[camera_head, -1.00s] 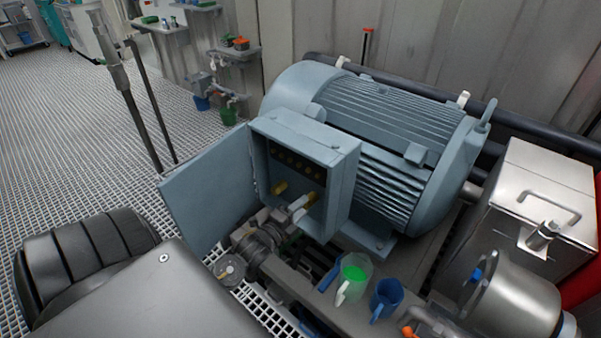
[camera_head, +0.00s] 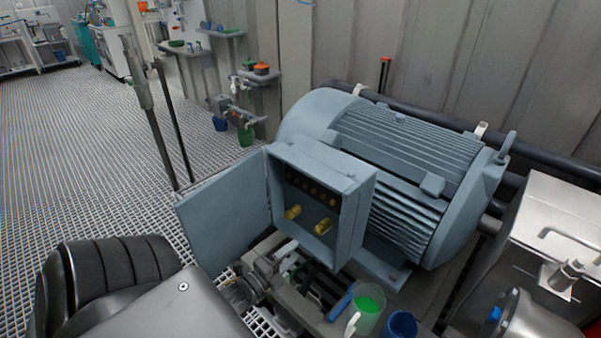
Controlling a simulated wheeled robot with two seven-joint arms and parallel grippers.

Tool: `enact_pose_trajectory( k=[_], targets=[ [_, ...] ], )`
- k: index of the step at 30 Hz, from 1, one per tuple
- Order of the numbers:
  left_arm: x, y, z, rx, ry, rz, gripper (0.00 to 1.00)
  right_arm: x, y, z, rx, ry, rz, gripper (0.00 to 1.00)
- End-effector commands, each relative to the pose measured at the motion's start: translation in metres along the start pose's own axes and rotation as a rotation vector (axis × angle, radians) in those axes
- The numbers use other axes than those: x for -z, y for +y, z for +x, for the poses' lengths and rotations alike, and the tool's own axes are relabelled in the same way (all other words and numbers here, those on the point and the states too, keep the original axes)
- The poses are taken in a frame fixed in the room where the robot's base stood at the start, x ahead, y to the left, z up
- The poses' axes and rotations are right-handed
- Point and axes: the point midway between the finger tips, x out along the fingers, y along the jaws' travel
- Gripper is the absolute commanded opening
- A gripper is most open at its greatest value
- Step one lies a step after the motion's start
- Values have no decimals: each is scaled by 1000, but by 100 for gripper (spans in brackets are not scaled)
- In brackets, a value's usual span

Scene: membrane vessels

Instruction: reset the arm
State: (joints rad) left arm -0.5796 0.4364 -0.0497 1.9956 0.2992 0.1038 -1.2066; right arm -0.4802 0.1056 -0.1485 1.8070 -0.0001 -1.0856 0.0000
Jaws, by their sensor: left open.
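My left gripper (camera_head: 287,256) is at the lower middle of the head view, just below the open front of a blue-grey terminal box (camera_head: 352,215). It is open, with nothing seen between its fingers, and stands apart from the two larger yellow fittings inside the box, a left one (camera_head: 293,212) and a right one (camera_head: 323,226). Part of the gripper body is hard to tell from the grey parts behind it. My right gripper is not in view.
The box's door (camera_head: 222,222) hangs open to the left. A large finned motor (camera_head: 400,150) stands behind. A clear cup with green contents (camera_head: 368,312) and a blue cup (camera_head: 402,325) stand at the front. A steel case (camera_head: 560,220) is at right. Grating floor (camera_head: 80,150) is clear at left.

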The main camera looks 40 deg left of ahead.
Motion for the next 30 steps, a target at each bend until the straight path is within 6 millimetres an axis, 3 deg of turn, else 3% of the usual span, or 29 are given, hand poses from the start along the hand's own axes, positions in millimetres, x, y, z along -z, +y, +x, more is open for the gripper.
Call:
enact_pose_trajectory(
  k=[5,24,27,29,30],
  targets=[
    [0,0,-10,0,0,0,49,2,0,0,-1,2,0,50],
    [-1,1,-10,-5,-2,-34,49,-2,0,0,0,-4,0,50],
    [-4,19,-11,-95,-33,-165,49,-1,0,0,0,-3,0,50],
    [-7,48,-16,-218,-80,-297,49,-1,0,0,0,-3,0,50],
    [-6,74,-24,-321,-133,-404,49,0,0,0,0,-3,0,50]
  ],
)
